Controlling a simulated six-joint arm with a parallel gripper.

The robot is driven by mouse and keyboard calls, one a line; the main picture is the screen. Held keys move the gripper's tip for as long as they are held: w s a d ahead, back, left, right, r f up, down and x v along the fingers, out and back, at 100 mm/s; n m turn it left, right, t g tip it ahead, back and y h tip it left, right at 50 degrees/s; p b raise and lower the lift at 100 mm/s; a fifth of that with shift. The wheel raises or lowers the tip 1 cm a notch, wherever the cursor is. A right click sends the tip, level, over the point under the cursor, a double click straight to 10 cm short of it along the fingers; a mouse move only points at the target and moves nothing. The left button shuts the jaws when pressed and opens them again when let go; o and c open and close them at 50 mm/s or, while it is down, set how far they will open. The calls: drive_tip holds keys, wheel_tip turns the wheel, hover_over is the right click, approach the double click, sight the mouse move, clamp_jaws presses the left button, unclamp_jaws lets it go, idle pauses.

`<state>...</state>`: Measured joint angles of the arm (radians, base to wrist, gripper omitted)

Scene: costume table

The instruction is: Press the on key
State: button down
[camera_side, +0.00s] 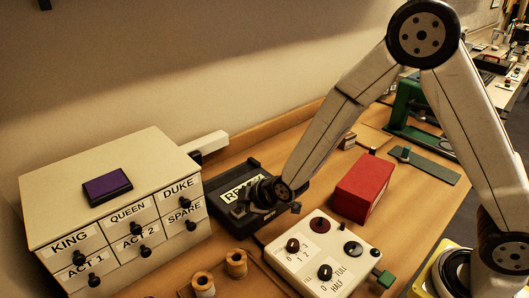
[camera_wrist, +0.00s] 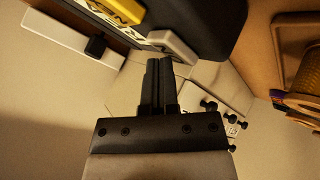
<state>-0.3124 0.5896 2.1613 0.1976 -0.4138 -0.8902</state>
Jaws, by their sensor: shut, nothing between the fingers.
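A black device (camera_side: 227,213) lies flat beside the drawer cabinet, with a pale label starting "RE" that my wrist partly hides. In the wrist view its dark body (camera_wrist: 215,22) carries a yellow piece (camera_wrist: 122,10) and a pale key-like block (camera_wrist: 172,44). I cannot read which is the on key. My gripper (camera_side: 262,196) is low over the device's right part in the side view; its tips are hard to make out there. In the wrist view my gripper (camera_wrist: 161,64) is shut and empty, its tips just short of the pale block. I cannot tell whether they touch.
The drawer cabinet (camera_side: 110,205) with black knobs stands left, a purple pad (camera_side: 107,187) on top. Spools (camera_side: 236,263) stand in front. A white control box (camera_side: 315,265) with knobs and a red box (camera_side: 363,188) are right. A pale bar (camera_side: 210,143) is behind.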

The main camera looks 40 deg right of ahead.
drive_tip(key=shift+f, duration=0.15)
drive_tip(key=shift+r, duration=0.95)
idle(0.3)
drive_tip(key=shift+r, duration=3)
